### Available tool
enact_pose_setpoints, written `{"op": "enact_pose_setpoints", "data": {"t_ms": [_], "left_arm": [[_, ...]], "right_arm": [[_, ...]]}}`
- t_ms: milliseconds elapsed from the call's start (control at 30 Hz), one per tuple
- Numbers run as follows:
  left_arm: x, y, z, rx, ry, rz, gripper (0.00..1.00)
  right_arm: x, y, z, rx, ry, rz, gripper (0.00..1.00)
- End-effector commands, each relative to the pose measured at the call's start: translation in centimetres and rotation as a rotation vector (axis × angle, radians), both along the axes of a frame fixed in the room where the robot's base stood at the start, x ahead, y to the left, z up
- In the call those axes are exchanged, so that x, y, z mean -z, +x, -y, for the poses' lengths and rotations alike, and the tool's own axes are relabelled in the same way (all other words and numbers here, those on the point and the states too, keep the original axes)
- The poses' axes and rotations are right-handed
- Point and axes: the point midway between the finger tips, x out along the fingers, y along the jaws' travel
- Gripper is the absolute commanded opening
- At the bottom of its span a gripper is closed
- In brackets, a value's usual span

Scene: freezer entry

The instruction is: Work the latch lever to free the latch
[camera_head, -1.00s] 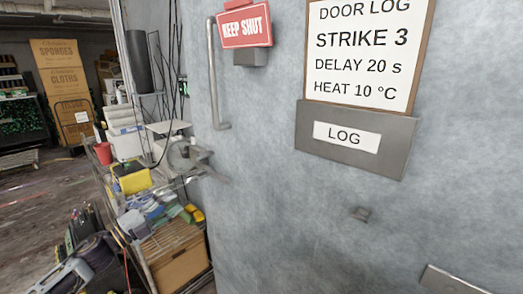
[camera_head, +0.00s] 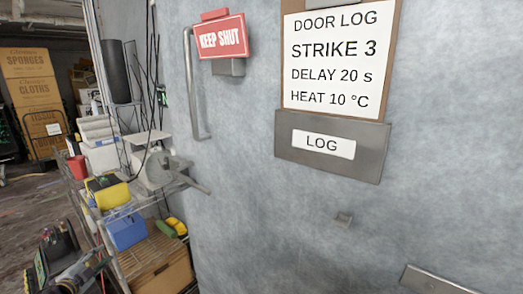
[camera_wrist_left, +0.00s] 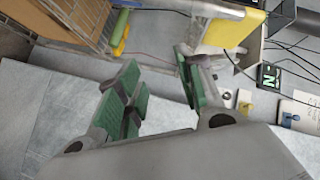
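The grey latch lever (camera_head: 190,183) sticks out to the right from a round grey latch housing (camera_head: 157,169) at the left edge of the grey freezer door (camera_head: 255,220). My left gripper (camera_head: 72,264) is low at the left of the head view, below and left of the lever and apart from it. In the left wrist view its two green-padded fingers (camera_wrist_left: 160,88) are spread with nothing between them. I cannot make out the lever surely in the wrist view. My right gripper is not in view.
A vertical door handle (camera_head: 197,95) and a red KEEP SHUT sign (camera_head: 221,38) are above the lever. A wire shelf cart with a blue bin (camera_head: 126,231), a yellow item (camera_head: 110,195) and a cardboard box (camera_head: 160,268) stands beside the door edge. Cables hang behind.

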Motion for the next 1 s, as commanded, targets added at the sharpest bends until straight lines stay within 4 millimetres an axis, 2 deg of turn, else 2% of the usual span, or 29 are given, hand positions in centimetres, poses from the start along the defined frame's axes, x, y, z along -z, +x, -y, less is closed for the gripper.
{"op": "enact_pose_setpoints", "data": {"t_ms": [33, 200, 367, 500, 733, 1000], "left_arm": [[2.1, -0.7, -1.3, -0.038, -0.019, -0.031, 0.37], [8.7, -3.5, -4.7, -0.155, -0.075, -0.132, 0.37], [14.9, -6.8, -7.0, -0.256, -0.125, -0.225, 0.37], [20.3, -10.3, -8.1, -0.336, -0.168, -0.308, 0.37], [28.8, -16.7, -8.6, -0.455, -0.236, -0.441, 0.37], [37.8, -25.0, -6.6, -0.568, -0.309, -0.597, 0.37]], "right_arm": [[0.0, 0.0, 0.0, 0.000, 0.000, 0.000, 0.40], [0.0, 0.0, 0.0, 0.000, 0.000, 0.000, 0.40], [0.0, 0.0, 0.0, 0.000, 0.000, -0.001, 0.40], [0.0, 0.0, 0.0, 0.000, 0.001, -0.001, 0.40], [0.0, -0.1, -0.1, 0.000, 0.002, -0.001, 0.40], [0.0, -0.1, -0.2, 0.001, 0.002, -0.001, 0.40]]}}
